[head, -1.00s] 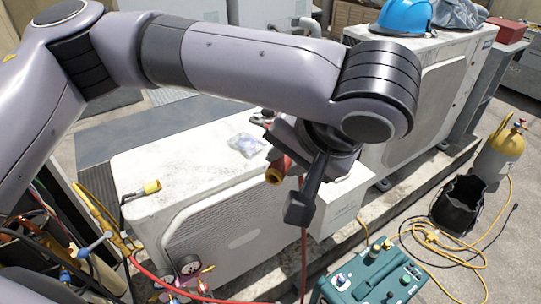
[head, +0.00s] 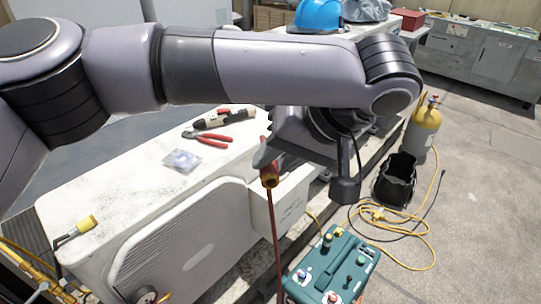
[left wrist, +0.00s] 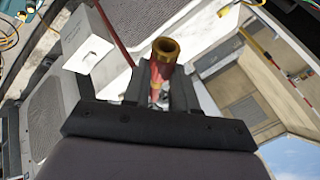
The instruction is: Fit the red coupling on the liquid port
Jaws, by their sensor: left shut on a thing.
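The red coupling (head: 270,178) has a brass-coloured open end, and a red hose hangs below it. My left gripper (head: 265,161) is shut on it, above and beside the front edge of the near white condenser (head: 85,200). In the left wrist view the coupling (left wrist: 165,52) stands between the fingers of the left gripper (left wrist: 160,82), its brass mouth pointing away from the palm. I cannot make out the liquid port in either view. My right gripper is not in view.
A white box (head: 282,208) juts from the near condenser's side. Red-handled pliers (head: 208,139) and a clear bag (head: 182,160) lie on its top. A teal machine (head: 335,265), black bucket (head: 396,180), yellow cylinder (head: 424,130) and yellow hose stand or lie on the ground at right.

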